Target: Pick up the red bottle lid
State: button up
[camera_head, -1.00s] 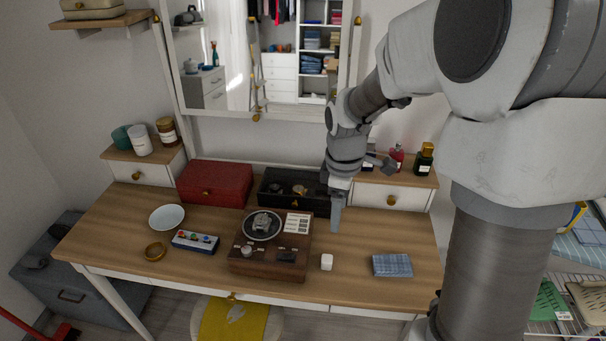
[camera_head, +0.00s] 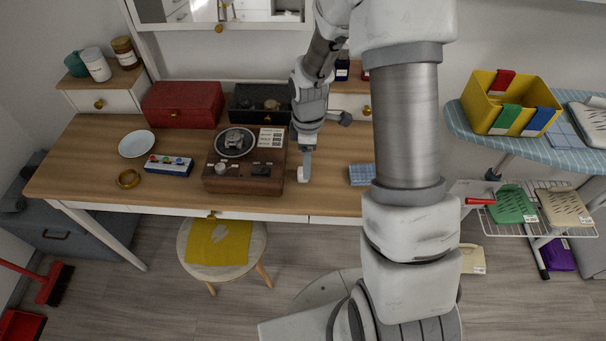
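I cannot clearly make out a red bottle lid. A small red item (camera_head: 365,75), probably a bottle, shows at the back, mostly hidden by my arm. A small blue-and-white box (camera_head: 168,166) with small coloured pieces on top, one reddish, lies on the desk's left half. My gripper (camera_head: 305,172) points down over the desk, right of the brown wooden box. It is at or just above a small white block (camera_head: 303,176). I cannot tell whether they touch or whether the fingers are open.
A stool (camera_head: 242,262) stands in front.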

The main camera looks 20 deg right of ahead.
jog(key=shift+w+a+f+b, duration=0.1)
jog(key=shift+w+f+b, duration=0.1)
jog(key=shift+f, duration=1.2)
jog(key=shift+w+a+f+b, duration=0.1)
jog(key=shift+w+f+b, duration=0.05)
jog(key=shift+f, duration=1.2)
grip_shut()
